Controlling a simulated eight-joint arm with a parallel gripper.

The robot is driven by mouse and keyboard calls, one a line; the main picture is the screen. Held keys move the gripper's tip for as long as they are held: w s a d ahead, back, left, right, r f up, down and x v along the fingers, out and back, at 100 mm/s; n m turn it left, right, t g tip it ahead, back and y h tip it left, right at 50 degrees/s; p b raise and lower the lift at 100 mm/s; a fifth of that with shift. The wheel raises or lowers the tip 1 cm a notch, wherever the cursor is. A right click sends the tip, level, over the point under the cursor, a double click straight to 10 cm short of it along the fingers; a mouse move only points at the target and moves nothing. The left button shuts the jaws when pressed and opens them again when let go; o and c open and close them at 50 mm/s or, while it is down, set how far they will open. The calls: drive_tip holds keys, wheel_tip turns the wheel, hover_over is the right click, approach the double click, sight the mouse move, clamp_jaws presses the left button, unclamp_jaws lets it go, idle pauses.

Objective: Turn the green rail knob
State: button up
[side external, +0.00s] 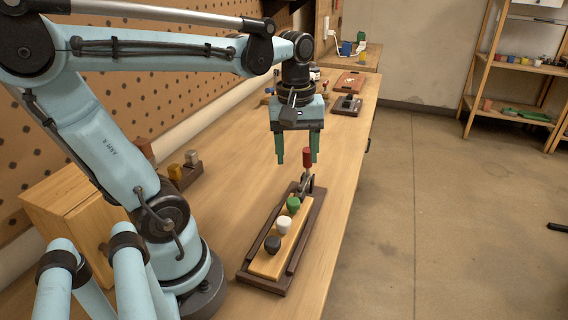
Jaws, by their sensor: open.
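The green rail knob (293,204) stands upright on a light wooden rail block (262,264) set in a dark base (246,273). It is the farthest of three knobs in a row, with a white knob (283,226) in the middle and a black knob (272,245) nearest the camera. My gripper (296,163) points down with its two green-tipped fingers apart and empty. In the picture it hangs above the green knob, near the red-handled lever, and is not touching the knob.
A red-handled lever (307,158) rises from the far end of the base, close to my right finger in the picture. The bench (225,200) between is clear.

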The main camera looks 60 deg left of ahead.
sight(293, 200)
drive_tip(key=shift+n+g, duration=0.3)
drive_tip(key=shift+n, duration=0.3)
drive_tip(key=shift+s+a+f, duration=0.1)
drive_tip(key=shift+a+f, duration=0.05)
drive_tip(key=shift+f, duration=2.8)
drive_tip(key=shift+s+a+f, duration=0.1)
drive_tip(key=shift+f, duration=2.85)
drive_tip(key=c, duration=1.1)
drive_tip(key=shift+o, duration=0.2)
